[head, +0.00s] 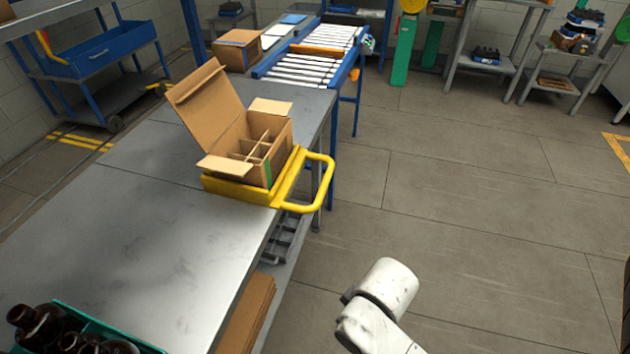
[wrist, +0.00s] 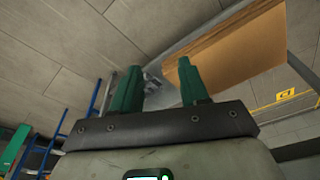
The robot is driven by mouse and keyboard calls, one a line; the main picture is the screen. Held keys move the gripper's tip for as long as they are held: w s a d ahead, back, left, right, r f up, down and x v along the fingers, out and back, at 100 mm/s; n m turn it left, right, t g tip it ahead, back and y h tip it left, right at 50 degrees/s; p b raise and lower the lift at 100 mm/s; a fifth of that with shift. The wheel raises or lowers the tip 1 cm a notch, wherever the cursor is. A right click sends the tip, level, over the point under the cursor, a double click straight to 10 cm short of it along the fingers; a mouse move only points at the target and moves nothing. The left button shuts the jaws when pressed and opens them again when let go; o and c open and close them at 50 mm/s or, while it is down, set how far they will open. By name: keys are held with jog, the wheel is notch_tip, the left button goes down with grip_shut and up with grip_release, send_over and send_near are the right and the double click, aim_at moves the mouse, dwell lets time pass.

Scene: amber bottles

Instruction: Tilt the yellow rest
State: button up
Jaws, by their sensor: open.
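The yellow rest (head: 238,190) sits on the grey metal table near its right edge, with its looped yellow handle (head: 322,182) sticking out past the edge. An open cardboard box (head: 258,150) with dividers stands on the rest, its flaps spread. The compartments I can see into look empty. My gripper (wrist: 158,88) shows in the wrist view with two green fingers apart and nothing between them. In the head view only a white part of my arm shows, low on the right, away from the rest. The rest cannot be made out in the wrist view.
A green crate (head: 130,343) with dark amber bottles (head: 42,326) stands at the table's near left. The table (head: 150,210) is bare between crate and rest. Flat cardboard (head: 247,315) is stored below the tabletop. A roller conveyor (head: 312,55) lies beyond. The floor right is clear.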

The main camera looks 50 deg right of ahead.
jog(key=w+d+r+m+t+p, duration=0.1)
jog(key=w+d+m+t, duration=0.4)
jog(key=w, duration=0.3)
jog(key=m+t+h+p, duration=0.2)
jog(key=m+t+h, duration=0.55)
jog(key=m, duration=0.75)
send_near(324, 182)
jog(key=shift+y, duration=0.25)
jog(key=x, duration=1)
jog(key=shift+d+f+p, duration=0.15)
jog(key=shift+f+p, duration=0.15)
jog(key=shift+f, duration=0.1)
jog(key=shift+s, duration=0.1)
grip_shut()
